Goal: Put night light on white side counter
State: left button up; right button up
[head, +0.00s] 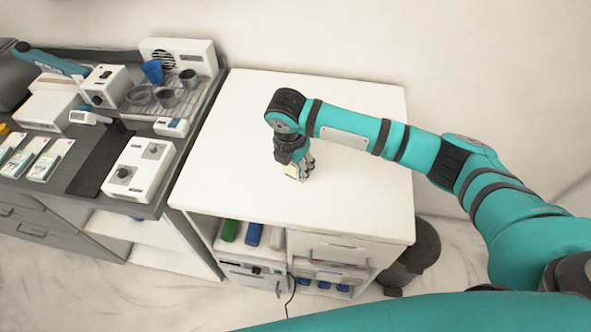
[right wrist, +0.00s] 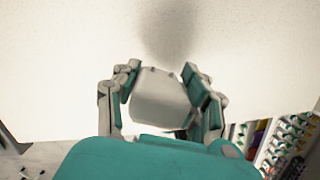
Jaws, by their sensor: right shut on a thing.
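The night light (right wrist: 160,98) is a small whitish block between the fingers of my right gripper in the right wrist view. My right gripper (right wrist: 165,95) is shut on it, with a finger on each side. In the head view the gripper (head: 297,165) points down over the middle of the white side counter (head: 350,95), and a small pale part of the night light (head: 291,173) shows below the fingers. It is at or just above the top; I cannot tell if it touches. The counter top also shows in the right wrist view (right wrist: 60,70). My left gripper is not in view.
The white top around my gripper is clear. A grey counter (head: 85,195) on the left holds a white box with knobs (head: 142,168), a rack with cups (head: 165,98) and packets. A dark bin (head: 415,255) stands at the right. Open shelves below hold several items.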

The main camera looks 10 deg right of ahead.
aim_at(296, 174)
notch_tip(296, 174, down, 2)
jog(key=shift+s+f+p, duration=0.15)
jog(key=shift+f+p, duration=0.1)
jog(key=shift+p, duration=0.05)
jog(key=shift+f, duration=0.2)
jog(key=o, duration=1.3)
jog(key=shift+f, duration=0.1)
jog(key=r, duration=0.4)
jog(key=s+a+r+b, duration=0.1)
jog(key=r, duration=0.3)
jog(key=r+b, duration=0.1)
jog(key=r, duration=0.3)
jog(key=shift+s+a+r, duration=0.1)
jog(key=shift+s+a, duration=0.05)
